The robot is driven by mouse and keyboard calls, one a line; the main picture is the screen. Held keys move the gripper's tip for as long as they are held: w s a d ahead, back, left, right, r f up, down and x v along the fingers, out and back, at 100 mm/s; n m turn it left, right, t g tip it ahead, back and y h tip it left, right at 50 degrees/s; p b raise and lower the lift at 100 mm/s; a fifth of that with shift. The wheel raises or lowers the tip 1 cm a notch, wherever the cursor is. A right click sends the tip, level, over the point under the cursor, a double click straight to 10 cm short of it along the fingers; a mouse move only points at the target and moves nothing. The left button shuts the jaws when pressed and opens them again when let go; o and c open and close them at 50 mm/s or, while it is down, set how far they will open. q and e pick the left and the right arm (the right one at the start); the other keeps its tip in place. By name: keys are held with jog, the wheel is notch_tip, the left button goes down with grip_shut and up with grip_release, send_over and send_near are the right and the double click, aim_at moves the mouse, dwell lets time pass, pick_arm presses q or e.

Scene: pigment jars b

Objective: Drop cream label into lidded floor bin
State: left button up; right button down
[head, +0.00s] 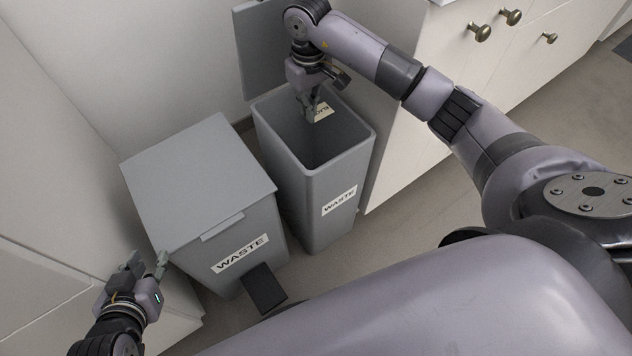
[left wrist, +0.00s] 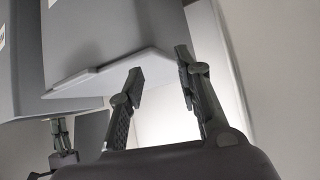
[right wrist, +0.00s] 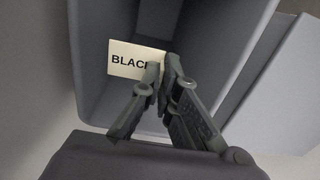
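The cream label (head: 321,112) is in my right gripper (head: 311,106), over the mouth of the open grey bin (head: 340,207). In the right wrist view the label (right wrist: 126,58) shows black letters reading "BLAC"; the fingertips (right wrist: 163,66) cover its right end. The fingers are shut on it. The other grey bin (head: 256,225), to the left, has its flat lid (head: 198,178) down and a black pedal (head: 264,288) at its foot. My left gripper (head: 146,265) is open and empty beside that bin's front left corner; its fingers (left wrist: 160,75) are apart in the left wrist view.
Both bins carry a "WASTE" sticker. A grey panel (head: 261,45) stands upright behind the open bin; I cannot tell whether it is that bin's lid. White cabinets with round knobs (head: 480,32) stand at the right. Bare floor (head: 400,226) lies right of the open bin.

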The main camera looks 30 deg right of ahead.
jog(key=c, duration=1.7)
grip_release()
notch_tip(320, 180, up, 8)
jog(key=shift+f, duration=0.2)
jog(key=shift+s+f, duration=0.1)
